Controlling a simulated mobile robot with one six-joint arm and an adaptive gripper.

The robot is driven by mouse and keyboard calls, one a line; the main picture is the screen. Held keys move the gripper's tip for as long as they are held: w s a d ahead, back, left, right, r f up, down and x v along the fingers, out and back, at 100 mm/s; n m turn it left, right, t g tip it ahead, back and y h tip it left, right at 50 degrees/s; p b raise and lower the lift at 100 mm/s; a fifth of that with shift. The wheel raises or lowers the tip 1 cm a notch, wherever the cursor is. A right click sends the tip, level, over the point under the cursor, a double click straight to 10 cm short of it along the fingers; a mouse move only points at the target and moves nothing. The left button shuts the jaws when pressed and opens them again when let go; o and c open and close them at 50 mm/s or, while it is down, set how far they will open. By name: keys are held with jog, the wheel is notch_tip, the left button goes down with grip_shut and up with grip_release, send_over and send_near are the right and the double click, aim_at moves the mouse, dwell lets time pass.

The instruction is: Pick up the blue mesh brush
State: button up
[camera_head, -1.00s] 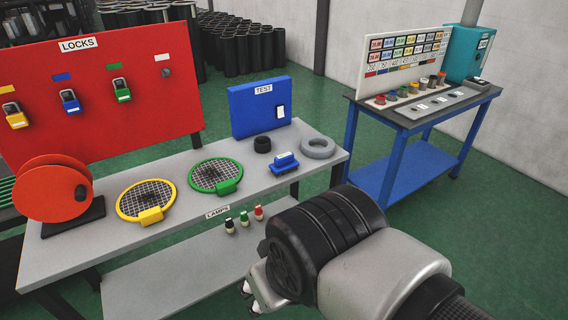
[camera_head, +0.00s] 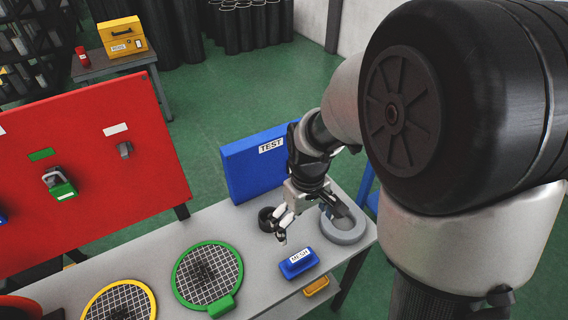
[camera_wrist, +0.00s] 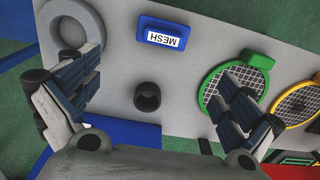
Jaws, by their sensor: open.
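The blue mesh brush (camera_head: 299,263), a small blue block with a white MESH label, lies on the grey table near its front edge. It also shows in the wrist view (camera_wrist: 161,32), top centre, with nothing touching it. My gripper (camera_head: 280,230) is open and empty above the table, behind and slightly left of the brush in the head view. In the wrist view its fingers (camera_wrist: 158,88) are wide apart, with the black ring (camera_wrist: 147,97) showing between them.
A grey ring (camera_head: 343,228) lies right of my gripper. The blue TEST box (camera_head: 250,172) stands behind it. A green-framed mesh disc (camera_head: 207,275) and a yellow-framed one (camera_head: 120,301) lie left. The red lock panel (camera_head: 90,165) stands at the back left.

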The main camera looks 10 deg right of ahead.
aim_at(300, 257)
jog(key=f+b, duration=0.2)
jog(key=f, duration=0.4)
jog(key=f+b, duration=0.2)
jog(key=f, duration=0.3)
jog(key=f+b, duration=0.2)
jog(key=f, duration=0.4)
jog(key=shift+s+a+f, duration=0.2)
jog(key=shift+s+f, duration=0.1)
jog(key=shift+r, duration=0.1)
jog(key=c, duration=0.8)
jog(key=shift+s, duration=0.25)
jog(key=c, duration=0.6)
jog(key=shift+o, duration=0.2)
